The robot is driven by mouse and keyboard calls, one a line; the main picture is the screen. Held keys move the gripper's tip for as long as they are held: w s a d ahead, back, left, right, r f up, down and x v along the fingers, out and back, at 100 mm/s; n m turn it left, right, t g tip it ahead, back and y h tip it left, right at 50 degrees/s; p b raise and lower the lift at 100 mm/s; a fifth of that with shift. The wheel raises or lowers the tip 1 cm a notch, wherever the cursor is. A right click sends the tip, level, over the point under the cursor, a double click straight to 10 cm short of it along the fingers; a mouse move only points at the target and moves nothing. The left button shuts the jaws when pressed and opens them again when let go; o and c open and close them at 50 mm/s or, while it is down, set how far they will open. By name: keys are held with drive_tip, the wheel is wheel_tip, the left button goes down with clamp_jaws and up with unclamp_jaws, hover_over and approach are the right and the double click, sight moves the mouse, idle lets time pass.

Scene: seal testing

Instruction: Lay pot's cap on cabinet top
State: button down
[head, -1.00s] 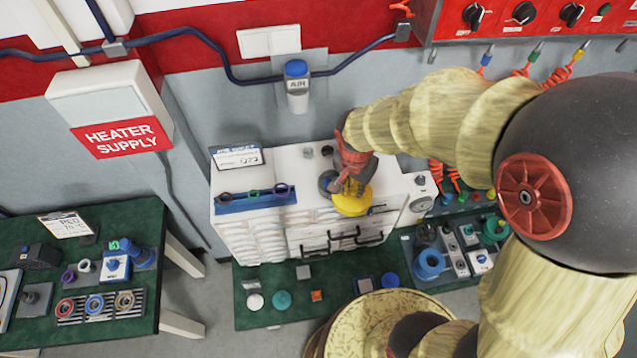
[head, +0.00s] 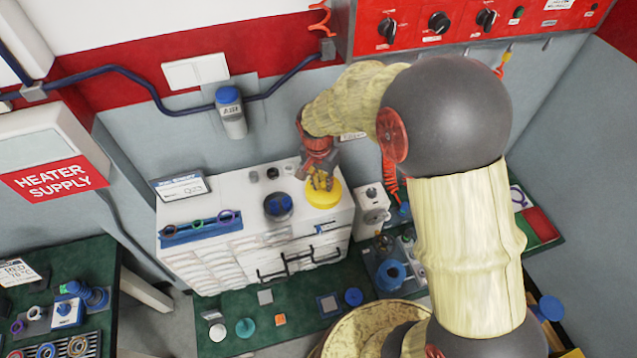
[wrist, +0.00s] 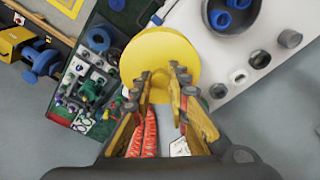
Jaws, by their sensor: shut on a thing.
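The yellow round cap (head: 326,199) is at the right part of the white cabinet top (head: 235,190). My gripper (head: 320,180) is shut on the cap from above. In the wrist view the cap (wrist: 160,52) lies between and beyond my fingertips (wrist: 160,82). I cannot tell whether the cap touches the cabinet top or hangs just above it. The dark pot (head: 278,207) stands uncapped on the cabinet, left of the cap, with blue inside. The pot also shows in the wrist view (wrist: 240,14), apart from the cap.
A blue rack with rings (head: 202,231) and a sign (head: 181,186) stand on the cabinet's left side. Small grey parts sit behind the pot. A white dial box (head: 372,207) stands right of the cabinet. A green bench (head: 240,305) with loose parts lies in front.

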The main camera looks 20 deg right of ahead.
drive_tip(key=w+f, duration=0.2)
drive_tip(key=w+d+f+p, duration=0.1)
drive_tip(key=w+f, duration=0.3)
drive_tip(key=shift+d+f, duration=0.25)
wheel_tip(320, 180, down, 3)
drive_tip(key=shift+r+p, duration=0.1)
drive_tip(key=shift+p, duration=0.8)
drive_tip(key=shift+f+b, duration=0.25)
drive_tip(key=shift+b, duration=0.05)
drive_tip(key=c, duration=1.7)
unclamp_jaws()
drive_tip(key=shift+r, duration=0.1)
